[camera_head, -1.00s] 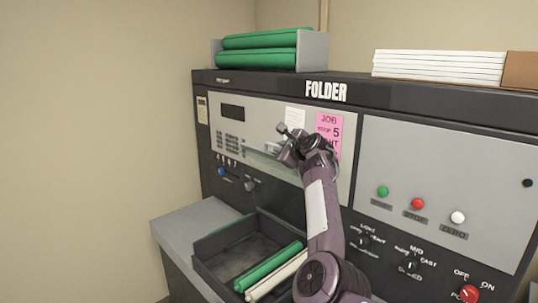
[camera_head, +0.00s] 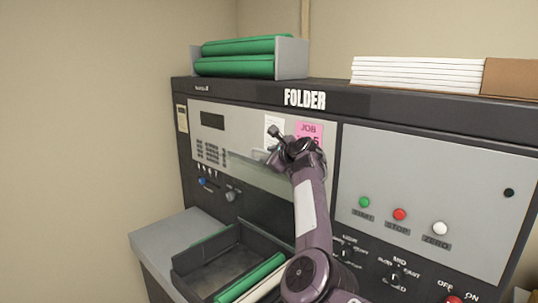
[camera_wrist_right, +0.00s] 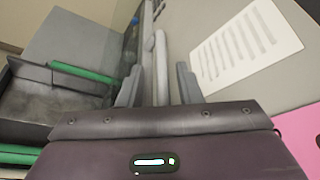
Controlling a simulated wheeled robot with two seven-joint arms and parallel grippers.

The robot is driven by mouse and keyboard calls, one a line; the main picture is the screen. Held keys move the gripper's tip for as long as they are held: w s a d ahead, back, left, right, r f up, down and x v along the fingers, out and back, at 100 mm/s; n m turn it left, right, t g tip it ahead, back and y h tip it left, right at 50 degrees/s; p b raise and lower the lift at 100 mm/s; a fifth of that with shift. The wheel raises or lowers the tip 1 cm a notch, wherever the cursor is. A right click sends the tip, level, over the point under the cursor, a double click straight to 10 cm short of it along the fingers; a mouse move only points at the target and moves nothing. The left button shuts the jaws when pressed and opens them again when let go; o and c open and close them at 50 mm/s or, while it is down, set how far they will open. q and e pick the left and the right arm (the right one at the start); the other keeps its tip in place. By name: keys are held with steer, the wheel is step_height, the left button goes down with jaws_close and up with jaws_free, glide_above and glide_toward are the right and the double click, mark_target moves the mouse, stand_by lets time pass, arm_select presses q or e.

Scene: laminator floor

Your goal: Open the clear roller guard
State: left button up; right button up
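The clear roller guard (camera_head: 258,174) is a pale see-through panel on the folder's front, below the keypad panel and above a dark opening. My right gripper (camera_head: 273,142) is at its upper right part, in front of the white sheet. In the right wrist view, the two fingers of my right gripper (camera_wrist_right: 159,82) stand apart, with a light grey bar (camera_wrist_right: 160,60) between them. The bar looks like the guard's handle; I see gaps beside it, and contact is not clear. My left gripper is not in view.
A dark tray (camera_head: 192,262) with green and cream rollers lies below, beside a grey ledge (camera_head: 170,236). A pink job note (camera_head: 309,130) and a white sheet (camera_wrist_right: 245,45) are close to the right gripper. Coloured buttons (camera_head: 400,214) are to the right.

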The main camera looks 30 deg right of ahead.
steer(key=shift+r, duration=0.15)
steer(key=shift+s+b, duration=0.45)
steer(key=b+v, duration=0.3)
steer(key=v, duration=0.3)
steer(key=shift+s, duration=0.15)
steer(key=shift+s+d+r, duration=0.1)
steer(key=shift+s+r, duration=0.05)
steer(key=shift+s, duration=0.1)
